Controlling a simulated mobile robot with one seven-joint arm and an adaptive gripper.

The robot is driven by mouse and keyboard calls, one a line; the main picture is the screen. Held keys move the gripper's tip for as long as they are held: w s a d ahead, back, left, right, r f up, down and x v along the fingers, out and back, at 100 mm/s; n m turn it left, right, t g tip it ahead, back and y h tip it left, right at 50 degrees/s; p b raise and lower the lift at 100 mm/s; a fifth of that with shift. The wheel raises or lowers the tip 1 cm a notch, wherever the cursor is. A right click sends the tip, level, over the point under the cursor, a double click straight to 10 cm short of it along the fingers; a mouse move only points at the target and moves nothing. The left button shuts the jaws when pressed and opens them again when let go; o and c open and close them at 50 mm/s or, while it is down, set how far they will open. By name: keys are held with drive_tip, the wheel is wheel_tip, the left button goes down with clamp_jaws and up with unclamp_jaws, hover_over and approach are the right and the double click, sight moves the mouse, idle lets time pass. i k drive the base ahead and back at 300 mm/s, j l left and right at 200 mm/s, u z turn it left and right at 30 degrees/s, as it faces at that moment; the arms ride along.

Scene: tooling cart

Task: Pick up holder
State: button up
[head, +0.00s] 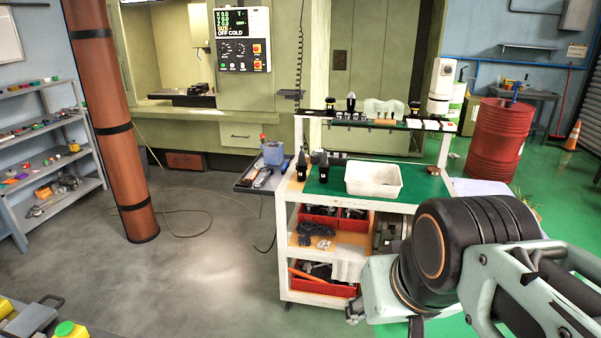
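Two black tapered tool holders stand upright near the left end of the cart's green top. One holder (301,166) is at the left, and the other holder (323,168) is just right of it. More dark holders, such as this one (351,104), stand on the raised rack at the back of the cart. Which holder the task means cannot be told. My arm fills the lower right foreground, in front of the cart's right side. My gripper's fingers cannot be made out. No part of my arm visibly touches the holders.
A white bin (373,181) sits right of the holders on the cart (283,235). Red bins (322,287) fill lower shelves. A brown pillar (108,120) stands left. Floor left of the cart is mostly clear.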

sight(324, 167)
drive_tip(key=i+l+u, duration=0.15)
drive_tip(key=i, duration=0.3)
drive_tip(key=i+l+u, duration=0.1)
drive_tip(key=i, duration=0.4)
drive_tip(key=i+l+u, duration=0.15)
drive_tip(key=i+l, duration=0.15)
drive_tip(key=i, duration=0.15)
